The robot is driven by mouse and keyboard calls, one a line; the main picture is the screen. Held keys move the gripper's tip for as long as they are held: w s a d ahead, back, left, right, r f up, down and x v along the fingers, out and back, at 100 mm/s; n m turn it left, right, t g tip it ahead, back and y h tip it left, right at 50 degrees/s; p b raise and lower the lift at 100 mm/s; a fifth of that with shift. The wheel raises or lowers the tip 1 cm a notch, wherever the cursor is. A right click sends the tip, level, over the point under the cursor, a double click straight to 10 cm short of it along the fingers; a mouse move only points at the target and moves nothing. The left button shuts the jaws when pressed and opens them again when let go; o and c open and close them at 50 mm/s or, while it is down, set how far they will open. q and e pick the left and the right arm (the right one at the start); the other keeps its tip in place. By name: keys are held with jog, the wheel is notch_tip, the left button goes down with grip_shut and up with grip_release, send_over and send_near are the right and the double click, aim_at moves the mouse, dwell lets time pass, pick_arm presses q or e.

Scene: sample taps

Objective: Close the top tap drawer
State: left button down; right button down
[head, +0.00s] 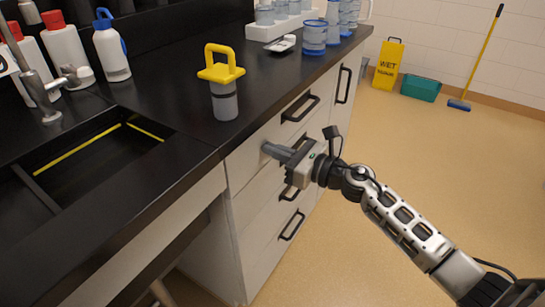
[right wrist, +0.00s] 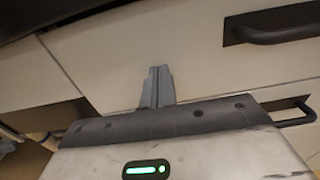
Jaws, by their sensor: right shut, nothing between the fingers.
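The top drawer (head: 254,150) is a pale front with a black bar handle (head: 300,107), just under the black counter. It looks flush or nearly flush with the cabinet; a small gap cannot be ruled out. My right gripper (head: 268,149) is shut and empty, its grey fingers pointing at the drawer front, left of and below the handle. In the right wrist view, the closed fingertips (right wrist: 157,72) are at the pale front, with the upper handle (right wrist: 275,24) to their right. Whether they touch it I cannot tell. My left gripper is out of view.
Lower drawers have black handles (head: 291,226). A yellow-handled container (head: 223,95) stands near the counter edge above my gripper. A sink (head: 85,160) and several bottles (head: 111,48) are at left. A yellow wet-floor sign (head: 388,64) and teal bin (head: 421,89) stand beyond open floor.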

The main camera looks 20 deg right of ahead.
jog(key=shift+w+a+r, duration=0.15)
jog(key=shift+w, duration=0.05)
jog(key=shift+a+r, duration=0.1)
dwell(0.4)
